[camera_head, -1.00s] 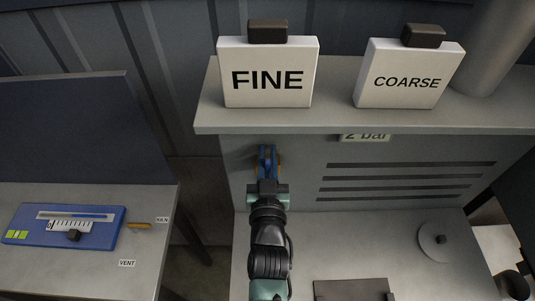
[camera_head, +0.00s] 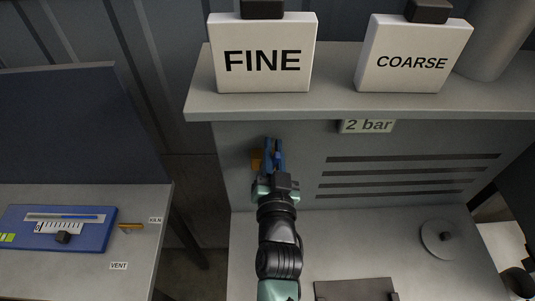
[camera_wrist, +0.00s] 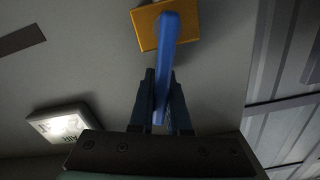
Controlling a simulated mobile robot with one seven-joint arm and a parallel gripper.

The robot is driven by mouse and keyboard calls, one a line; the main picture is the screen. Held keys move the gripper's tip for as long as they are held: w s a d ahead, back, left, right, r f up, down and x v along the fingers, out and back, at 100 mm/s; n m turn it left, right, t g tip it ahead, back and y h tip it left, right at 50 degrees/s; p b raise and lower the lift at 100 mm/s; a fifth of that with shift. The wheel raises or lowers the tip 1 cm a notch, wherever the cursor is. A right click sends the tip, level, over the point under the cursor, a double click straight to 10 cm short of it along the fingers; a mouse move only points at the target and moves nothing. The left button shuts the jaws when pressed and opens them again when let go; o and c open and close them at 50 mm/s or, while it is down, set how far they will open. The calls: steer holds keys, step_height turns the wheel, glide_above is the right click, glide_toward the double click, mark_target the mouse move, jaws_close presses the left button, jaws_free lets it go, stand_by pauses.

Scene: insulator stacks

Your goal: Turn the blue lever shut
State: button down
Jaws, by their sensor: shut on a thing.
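The blue lever (camera_wrist: 168,55) is a flat bar on an orange mount (camera_wrist: 147,28) fixed to the grey panel. In the wrist view it runs from the mount down between the dark fingers of my gripper (camera_wrist: 163,95). My gripper is shut on its free end. In the head view my gripper (camera_head: 273,162) is in front of the panel below the shelf. The orange mount (camera_head: 257,160) shows there just left of the fingers. The fingers hide most of the lever in that view.
A shelf (camera_head: 350,106) above holds a FINE block (camera_head: 263,60) and a COARSE block (camera_head: 415,62). A "2 bar" label (camera_head: 368,126) is right of my gripper. A side table (camera_head: 130,210) at left holds a blue gauge box (camera_head: 85,239). A lit white plate (camera_wrist: 60,124) shows in the wrist view.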

mark_target(290, 153)
steer(key=d+f+m+b, duration=0.1)
steer(key=m, duration=0.1)
steer(key=d+m+b, duration=0.1)
steer(key=m, duration=0.2)
steer(key=d+f+m+b, duration=0.1)
steer(key=m, duration=0.1)
steer(key=shift+d+f+b, duration=0.1)
steer(key=shift+f+b, duration=0.2)
steer(key=shift+b, duration=0.05)
steer(key=m, duration=0.1)
steer(key=f+m, duration=0.1)
steer(key=m+b, duration=0.1)
steer(key=m, duration=0.1)
steer(key=shift+d+f, duration=0.3)
steer(key=shift+d, duration=0.1)
steer(key=shift+d+f+m+b, duration=0.1)
steer(key=shift+f+m, duration=0.2)
steer(key=shift+m, duration=0.3)
steer(key=shift+a+f+m+b, duration=0.1)
steer(key=shift+f+m, duration=0.15)
steer(key=shift+m, duration=0.35)
steer(key=shift+d+f+m+b, duration=0.1)
steer(key=shift+f+m, duration=0.2)
steer(key=shift+m, duration=0.3)
steer(key=c, duration=0.9)
jaws_free()
